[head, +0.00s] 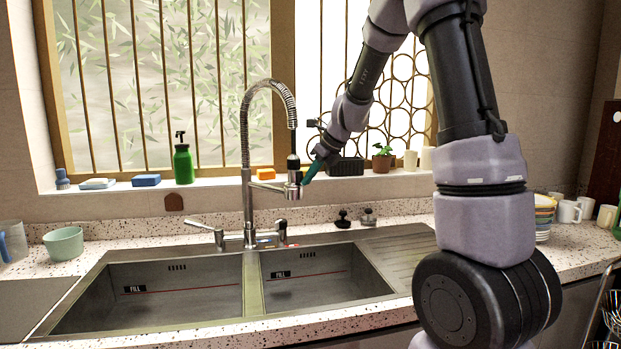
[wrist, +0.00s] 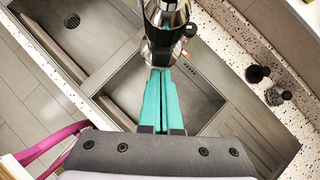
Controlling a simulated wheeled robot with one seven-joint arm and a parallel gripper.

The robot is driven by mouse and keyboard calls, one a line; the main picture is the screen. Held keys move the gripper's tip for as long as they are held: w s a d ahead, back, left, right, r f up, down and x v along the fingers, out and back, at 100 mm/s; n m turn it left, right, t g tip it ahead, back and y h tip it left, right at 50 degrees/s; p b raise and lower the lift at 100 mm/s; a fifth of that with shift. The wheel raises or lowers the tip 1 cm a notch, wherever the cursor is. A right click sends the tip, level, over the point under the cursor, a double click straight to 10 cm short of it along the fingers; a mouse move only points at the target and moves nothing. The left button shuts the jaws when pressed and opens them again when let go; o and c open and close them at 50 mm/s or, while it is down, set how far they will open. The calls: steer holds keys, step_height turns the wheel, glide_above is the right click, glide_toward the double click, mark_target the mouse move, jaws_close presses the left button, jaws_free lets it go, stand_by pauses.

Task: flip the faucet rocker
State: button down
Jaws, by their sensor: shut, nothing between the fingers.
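The faucet (head: 247,190) stands behind the double sink, with a tall spring hose that arches over to a hanging spray head (head: 293,178). In the wrist view the metal spray head (wrist: 163,28) is just ahead of my fingertips. My gripper (head: 307,179) has teal fingers, shut with nothing between them, close to the right side of the spray head. The shut fingers (wrist: 161,72) lie side by side in the wrist view. I cannot tell whether they touch the head. I cannot clearly make out the rocker.
A lever handle (head: 203,227) sticks out left of the faucet base. The double sink (head: 252,285) lies below. Two small stoppers (head: 343,219) sit on the counter to the right. A green soap bottle (head: 183,163), sponges and a potted plant (head: 383,160) line the sill.

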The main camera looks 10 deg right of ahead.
steer(key=shift+w+a+f, duration=0.2)
steer(key=shift+f, duration=0.1)
steer(key=shift+r, duration=0.15)
steer(key=shift+r, duration=0.7)
